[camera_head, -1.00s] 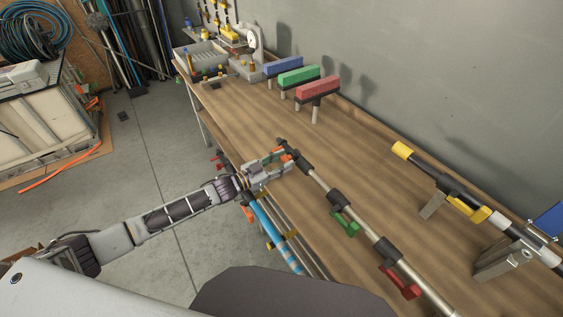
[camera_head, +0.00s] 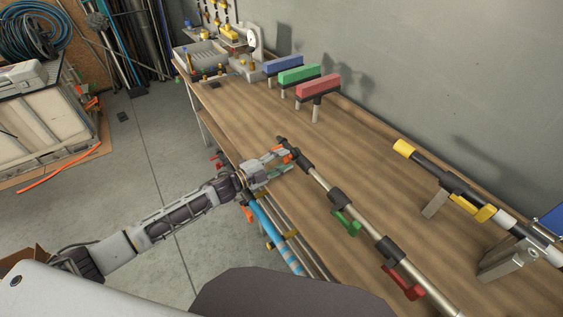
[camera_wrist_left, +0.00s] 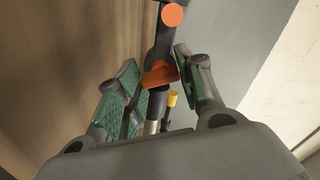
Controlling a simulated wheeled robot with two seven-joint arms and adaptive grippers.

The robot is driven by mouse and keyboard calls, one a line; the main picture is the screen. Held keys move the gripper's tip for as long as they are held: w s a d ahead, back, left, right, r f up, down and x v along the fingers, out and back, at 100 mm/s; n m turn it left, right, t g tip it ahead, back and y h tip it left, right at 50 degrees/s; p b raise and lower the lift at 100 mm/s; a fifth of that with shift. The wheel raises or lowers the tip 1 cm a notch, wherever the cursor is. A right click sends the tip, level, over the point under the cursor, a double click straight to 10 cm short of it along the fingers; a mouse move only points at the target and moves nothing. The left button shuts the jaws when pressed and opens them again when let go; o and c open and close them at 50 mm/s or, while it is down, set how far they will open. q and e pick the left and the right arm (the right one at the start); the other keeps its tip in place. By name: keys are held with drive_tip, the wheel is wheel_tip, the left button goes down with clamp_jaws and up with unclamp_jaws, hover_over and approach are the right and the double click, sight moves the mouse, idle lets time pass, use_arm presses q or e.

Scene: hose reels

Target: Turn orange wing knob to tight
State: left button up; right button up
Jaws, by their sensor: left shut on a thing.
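The orange wing knob (camera_wrist_left: 159,74) sits on a dark collar of a pole, between the fingers of my left gripper (camera_wrist_left: 160,82) in the left wrist view. In the head view, my left gripper (camera_head: 284,160) is shut on the knob at the far end of the pole (camera_head: 318,180) along the bench's front edge. The fingers partly hide the knob. My right gripper is out of view.
Green (camera_head: 346,222) and red (camera_head: 404,283) wing knobs sit nearer on the same pole. Blue, green and red blocks stand on posts behind. The bench's middle is clear.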

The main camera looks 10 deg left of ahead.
use_arm(q)
drive_tip(key=m+b, duration=0.1)
drive_tip(key=m, duration=0.1)
drive_tip(key=shift+f+m, duration=0.1)
drive_tip(key=shift+m, duration=1.1)
drive_tip(key=shift+m+b, duration=0.3)
drive_tip(key=shift+b, duration=0.05)
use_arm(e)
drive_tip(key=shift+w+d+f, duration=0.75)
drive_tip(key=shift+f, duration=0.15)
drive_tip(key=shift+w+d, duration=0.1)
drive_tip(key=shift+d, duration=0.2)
